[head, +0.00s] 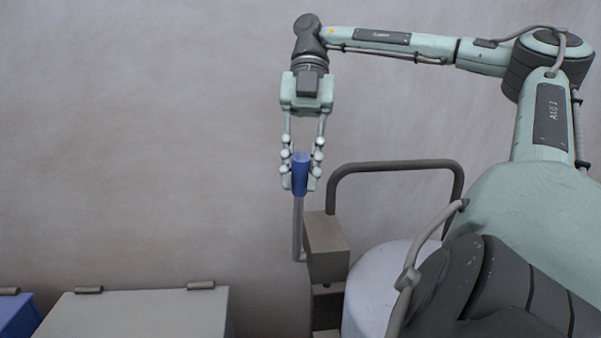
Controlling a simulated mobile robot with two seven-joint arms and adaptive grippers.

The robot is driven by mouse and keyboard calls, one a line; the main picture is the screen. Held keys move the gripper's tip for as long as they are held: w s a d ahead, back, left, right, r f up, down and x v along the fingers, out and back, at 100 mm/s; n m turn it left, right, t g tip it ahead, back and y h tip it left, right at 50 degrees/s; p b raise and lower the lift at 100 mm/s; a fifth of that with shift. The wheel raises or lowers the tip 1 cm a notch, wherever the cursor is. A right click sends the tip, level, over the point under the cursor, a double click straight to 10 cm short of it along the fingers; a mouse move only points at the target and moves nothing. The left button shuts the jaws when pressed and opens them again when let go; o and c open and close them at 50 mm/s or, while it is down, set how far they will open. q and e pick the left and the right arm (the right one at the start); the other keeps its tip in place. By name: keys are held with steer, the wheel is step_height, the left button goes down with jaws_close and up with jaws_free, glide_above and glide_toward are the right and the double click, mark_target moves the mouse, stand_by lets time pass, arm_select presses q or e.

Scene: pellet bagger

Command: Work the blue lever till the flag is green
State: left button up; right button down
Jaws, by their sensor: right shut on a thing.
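The blue lever grip (300,175) sits at the top of a grey rod (298,230), which stands nearly upright. The rod bends at its lower end toward a grey-brown box (327,246). My right gripper (301,180) points down from above and is shut on the blue grip, with a finger on each side of it. The flag is not visible in the head view. My left gripper is not in view.
A dark tubular rail (395,167) arches behind the box. A pale rounded drum (380,285) stands right of the box, partly hidden by my body. A grey lidded box (140,312) and a blue box (15,315) are at the lower left. The wall area at left is clear.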

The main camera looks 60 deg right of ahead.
steer(key=c, duration=1.3)
jaws_free()
steer(key=v, duration=1.2)
